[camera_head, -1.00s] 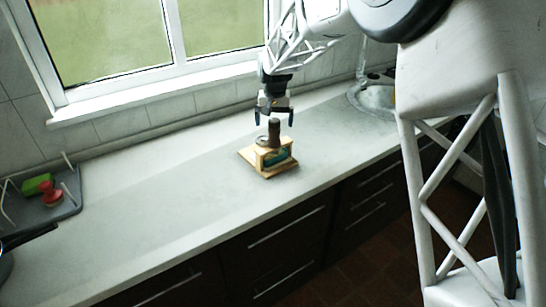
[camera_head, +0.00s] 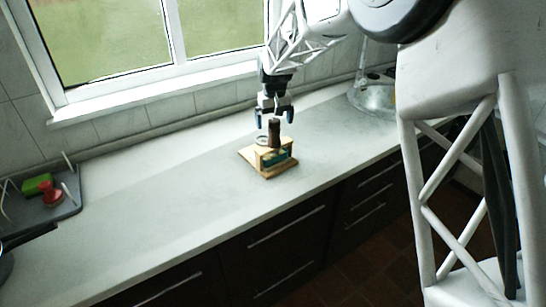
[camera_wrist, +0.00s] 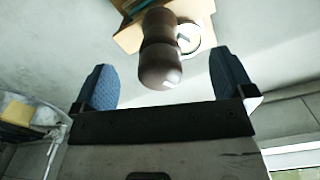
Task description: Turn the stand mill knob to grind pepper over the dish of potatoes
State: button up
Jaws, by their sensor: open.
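The mill knob (camera_head: 274,132) is a dark brown rounded post on a light wooden stand (camera_head: 254,157), which stands on the counter. In the wrist view the knob (camera_wrist: 160,52) is seen close up, with its rounded top towards me. My gripper (camera_head: 274,119) is just above the knob, pointing down. It is open, with its blue fingers (camera_wrist: 163,85) on either side of the knob's top and apart from it. A green-blue item (camera_head: 274,159) shows inside the stand. A pale round dish or rim (camera_wrist: 189,38) shows beside the knob; its contents are unclear.
A grey tray (camera_head: 68,207) with a red object (camera_head: 50,192) and a green block (camera_head: 36,183) is at the far left. The counter (camera_head: 160,210) left of the stand is clear.

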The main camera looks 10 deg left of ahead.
jog(key=n, duration=0.3)
jog(key=shift+n, duration=2.2)
jog(key=shift+c, duration=0.2)
jog(key=c, duration=1.4)
jog(key=shift+o, duration=0.2)
jog(key=m, duration=1)
jog(key=shift+m, duration=0.4)
